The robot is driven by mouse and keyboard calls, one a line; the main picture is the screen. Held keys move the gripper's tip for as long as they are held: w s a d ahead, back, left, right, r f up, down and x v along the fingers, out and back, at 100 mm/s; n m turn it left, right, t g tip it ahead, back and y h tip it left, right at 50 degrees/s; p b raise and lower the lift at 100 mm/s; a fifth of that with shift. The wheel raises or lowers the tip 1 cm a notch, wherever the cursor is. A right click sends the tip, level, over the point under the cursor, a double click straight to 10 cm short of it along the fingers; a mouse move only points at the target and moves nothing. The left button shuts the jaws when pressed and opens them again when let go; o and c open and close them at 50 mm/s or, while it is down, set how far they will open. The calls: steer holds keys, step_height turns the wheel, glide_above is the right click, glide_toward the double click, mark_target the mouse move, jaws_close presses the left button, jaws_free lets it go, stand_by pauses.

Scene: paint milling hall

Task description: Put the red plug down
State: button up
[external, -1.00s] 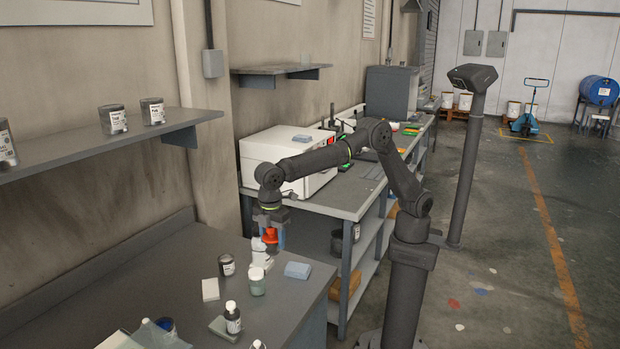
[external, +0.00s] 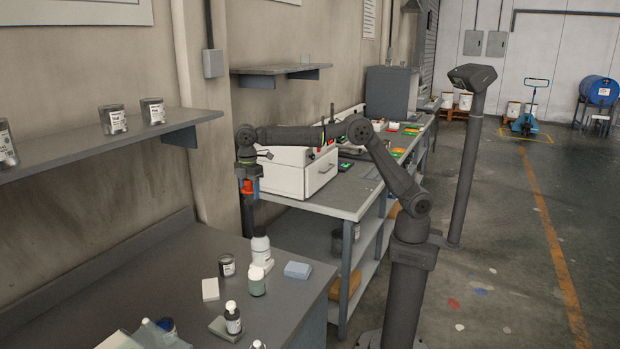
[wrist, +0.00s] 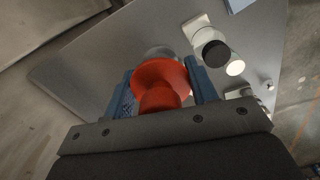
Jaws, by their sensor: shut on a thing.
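The red plug (wrist: 160,82) is held between the blue fingers of my gripper (wrist: 161,92) in the wrist view. In the external view my gripper (external: 249,186) hangs pointing down above the back part of the near workbench (external: 190,262), with the red plug (external: 247,187) between its fingers. The plug is up in the air, clear of the bench top.
Near the white bottle are a dark labelled jar (external: 227,265), a white-capped jar (external: 257,282), a white block (external: 210,289) and a blue sponge-like block (external: 298,270). A white box-shaped machine (external: 310,172) stands on the bench behind. The bench's left part is clear.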

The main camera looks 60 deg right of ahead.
steer(key=w+d, duration=0.7)
steer(key=d, duration=0.2)
step_height(320, 180, down, 10)
steer(key=shift+m, duration=0.4)
steer(key=a+f, duration=0.2)
steer(key=a, duration=0.1)
steer(key=s+a+f, duration=0.1)
steer(key=a+f, duration=0.2)
steer(key=a, duration=0.1)
steer(key=a+f, duration=0.3)
steer(key=a, duration=0.1)
steer(key=shift+s+a, duration=0.15)
steer(key=shift+a, duration=0.05)
steer(key=shift+a+f, duration=0.1)
steer(key=shift+f, duration=1.85)
steer(key=shift+f, duration=0.1)
steer(key=shift+f, duration=0.1)
steer(key=o, duration=1)
steer(key=shift+o, duration=0.2)
